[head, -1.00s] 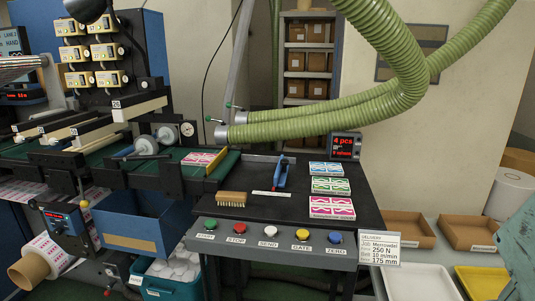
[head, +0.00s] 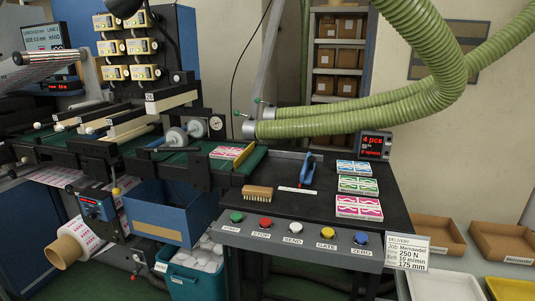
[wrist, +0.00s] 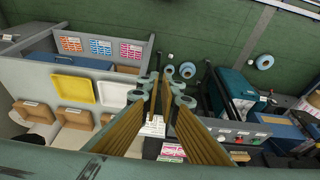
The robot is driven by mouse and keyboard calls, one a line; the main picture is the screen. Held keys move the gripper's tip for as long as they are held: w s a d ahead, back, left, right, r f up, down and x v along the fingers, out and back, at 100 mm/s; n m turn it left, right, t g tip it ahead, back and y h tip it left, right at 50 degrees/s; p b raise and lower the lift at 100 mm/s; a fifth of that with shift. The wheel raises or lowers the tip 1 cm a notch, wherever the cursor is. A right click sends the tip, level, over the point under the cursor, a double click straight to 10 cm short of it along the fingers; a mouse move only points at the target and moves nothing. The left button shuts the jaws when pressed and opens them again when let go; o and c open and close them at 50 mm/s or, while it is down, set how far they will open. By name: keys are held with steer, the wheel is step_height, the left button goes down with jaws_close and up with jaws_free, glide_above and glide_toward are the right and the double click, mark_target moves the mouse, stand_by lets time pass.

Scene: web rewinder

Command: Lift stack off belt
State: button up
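A stack of red-and-white printed cards (head: 226,153) lies on the green belt (head: 190,162), near its right end, in the head view. A yellow strip (head: 243,154) stands at its right side. My gripper (wrist: 163,98) shows only in the wrist view. Its brown-padded fingers stand apart with a gap between them, and nothing is seen held. It is high above the delivery table, away from the belt stack. I cannot make out the belt stack in the wrist view.
Blue, green and pink card stacks (head: 358,207) lie on the black table beside a brush (head: 257,192) and a blue-handled tool (head: 307,170). Green hoses (head: 350,122) hang above. Buttons (head: 295,240) line the front. Cardboard trays (head: 436,235) stand to the right.

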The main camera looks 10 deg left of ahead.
steer(key=o, duration=2.2)
steer(key=shift+o, duration=0.2)
